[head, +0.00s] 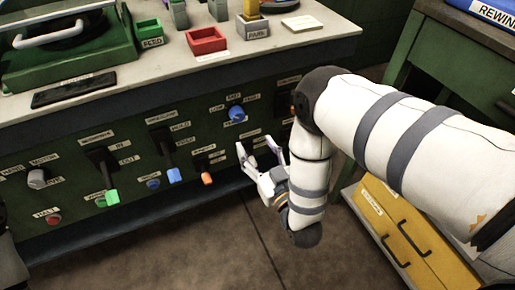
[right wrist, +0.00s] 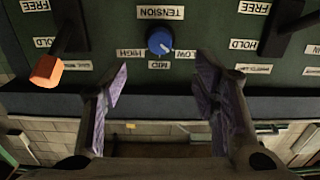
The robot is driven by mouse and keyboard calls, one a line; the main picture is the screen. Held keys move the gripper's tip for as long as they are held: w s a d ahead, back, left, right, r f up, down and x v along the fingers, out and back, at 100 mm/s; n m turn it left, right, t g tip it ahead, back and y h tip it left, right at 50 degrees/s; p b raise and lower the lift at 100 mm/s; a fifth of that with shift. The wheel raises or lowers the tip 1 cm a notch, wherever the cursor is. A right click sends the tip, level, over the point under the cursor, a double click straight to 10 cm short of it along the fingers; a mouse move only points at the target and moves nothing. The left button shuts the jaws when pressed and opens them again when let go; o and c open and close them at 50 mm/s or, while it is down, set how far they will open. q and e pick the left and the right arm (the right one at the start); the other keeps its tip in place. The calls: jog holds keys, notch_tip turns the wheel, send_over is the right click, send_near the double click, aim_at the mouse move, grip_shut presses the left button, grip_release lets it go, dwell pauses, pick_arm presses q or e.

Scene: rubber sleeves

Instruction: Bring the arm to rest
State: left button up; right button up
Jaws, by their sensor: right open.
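My right arm (head: 400,125) comes in from the right in the head view, in a pale sleeve with grey bands, bent downward at a dark joint. Its right gripper (head: 256,148) is open in front of the green control panel (head: 130,130), below a blue knob (head: 236,113). In the right wrist view, the fingers of the right gripper (right wrist: 163,78) stand apart with nothing between them. The blue knob (right wrist: 159,41) shows past the fingertips, with upside-down labels TENSION, LOW, MID and HIGH. I see no contact with the panel. My left gripper is not in view.
Several levers and knobs line the panel, including green (head: 112,197), blue (head: 174,175) and orange (head: 206,178) handles. A red bin (head: 207,42) and a grey PARK box (head: 253,27) stand on the worktop.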

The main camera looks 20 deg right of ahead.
jog(key=s+d+f+g+p, duration=0.2)
jog(key=s+f+g, duration=0.7)
jog(key=s, duration=0.5)
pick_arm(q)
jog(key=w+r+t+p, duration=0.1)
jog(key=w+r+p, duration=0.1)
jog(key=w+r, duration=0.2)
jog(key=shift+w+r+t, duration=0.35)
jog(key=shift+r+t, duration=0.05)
pick_arm(e)
jog(key=s+d+r+g, duration=0.1)
jog(key=s+g, duration=0.4)
jog(key=s, duration=0.8)
jog(key=s+d+r+m+g, duration=0.1)
jog(key=s+g, duration=0.5)
jog(key=s, duration=0.8)
jog(key=shift+d+r+h, duration=0.3)
jog(key=shift+d+r, duration=0.15)
jog(key=shift+r, duration=0.25)
